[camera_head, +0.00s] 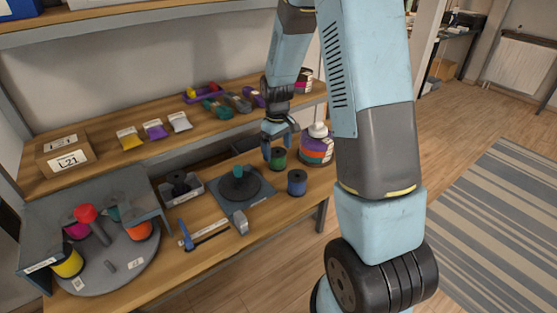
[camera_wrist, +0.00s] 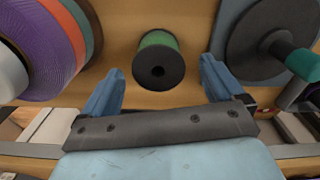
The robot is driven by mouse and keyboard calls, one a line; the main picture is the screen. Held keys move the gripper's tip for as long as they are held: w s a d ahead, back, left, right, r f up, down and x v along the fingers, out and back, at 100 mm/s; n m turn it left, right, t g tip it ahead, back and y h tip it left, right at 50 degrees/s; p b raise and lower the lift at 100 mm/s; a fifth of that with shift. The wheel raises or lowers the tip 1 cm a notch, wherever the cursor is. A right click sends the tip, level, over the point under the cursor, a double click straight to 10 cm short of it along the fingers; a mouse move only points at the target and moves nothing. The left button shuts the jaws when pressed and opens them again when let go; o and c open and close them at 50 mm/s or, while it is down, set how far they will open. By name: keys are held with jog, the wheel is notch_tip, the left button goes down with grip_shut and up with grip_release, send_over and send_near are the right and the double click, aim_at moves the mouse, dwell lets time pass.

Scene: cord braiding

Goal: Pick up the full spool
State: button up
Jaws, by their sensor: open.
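A small spool with green cord and black ends (camera_head: 278,159) stands on the workbench below my gripper (camera_head: 279,148). In the wrist view the green spool (camera_wrist: 158,62) lies in the gap between my two open fingers (camera_wrist: 161,78), with bare space on both sides and no contact visible. Its dark end with a centre hole faces the camera. A similar spool with blue cord (camera_head: 297,183) stands nearer the bench's front edge. Both spools look wound with cord; I cannot tell how full each is.
A blue-grey plate with a dark disc and teal-topped post (camera_head: 240,186) is left of the spools. A large multicoloured spool stack (camera_head: 317,148) stands right of the green one. A round grey carousel (camera_head: 125,262) is at far left. A shelf (camera_head: 95,165) runs behind.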

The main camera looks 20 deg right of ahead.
jog(key=shift+w+d+f, duration=0.1)
jog(key=shift+f, duration=2.25)
jog(key=c, duration=1.1)
jog(key=shift+r, duration=0.1)
jog(key=shift+c, duration=0.2)
